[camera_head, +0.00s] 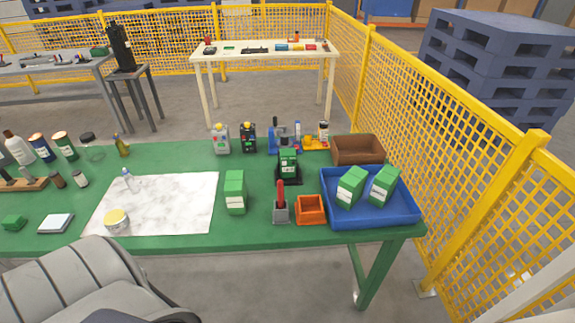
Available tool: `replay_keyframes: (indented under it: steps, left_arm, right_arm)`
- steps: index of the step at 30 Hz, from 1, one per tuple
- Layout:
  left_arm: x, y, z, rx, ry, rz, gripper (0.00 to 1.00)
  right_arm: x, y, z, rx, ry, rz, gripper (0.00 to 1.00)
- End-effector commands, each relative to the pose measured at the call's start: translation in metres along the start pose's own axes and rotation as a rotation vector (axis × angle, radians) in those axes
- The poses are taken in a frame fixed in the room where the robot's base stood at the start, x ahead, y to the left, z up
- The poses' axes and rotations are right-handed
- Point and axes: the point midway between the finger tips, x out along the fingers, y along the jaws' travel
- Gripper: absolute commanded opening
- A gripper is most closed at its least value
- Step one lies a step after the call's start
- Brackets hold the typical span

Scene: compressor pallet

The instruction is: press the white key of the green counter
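A small green block-shaped item (13,222) lies at the left of the green table, beside a pale flat pad. It may be the green counter, but it is too small to tell, and no white key can be made out on it. Another green box with a white label (288,161) sits in a black holder near the table's middle. A green box with a pale band (235,190) stands at the right edge of a white marbled sheet.
The green table (265,232) holds a blue tray (374,222) with two green boxes, an orange bin (311,210), a red-handled item (281,203) and a brown bin (358,149). The marbled sheet (165,200) is mostly clear. Bottles stand at the left. Yellow fencing (450,130) rises on the right.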

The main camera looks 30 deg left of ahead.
Motion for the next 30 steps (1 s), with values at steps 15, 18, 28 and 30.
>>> replay_keyframes:
  steps: [15,18,28,30]
  left_arm:
    - [-0.0001,0.0005,-0.0007,0.001,0.0,0.0,0.11]
    - [-0.0001,0.0008,-0.0009,0.001,0.001,0.001,0.0]
    - [-0.0001,0.0008,-0.0009,0.0,0.001,0.001,0.0]
    - [-0.0001,0.0008,-0.0009,0.0,0.001,0.001,0.0]
  right_arm:
    - [0.0,0.0009,0.0,0.0,0.0,0.001,0.0]
    - [0.0,0.001,0.0,0.0,0.0,0.001,0.0]
    - [0.0,0.001,0.0,0.0,0.0,0.001,0.0]
    - [0.0,0.001,-0.0001,0.0,0.0,0.001,0.0]
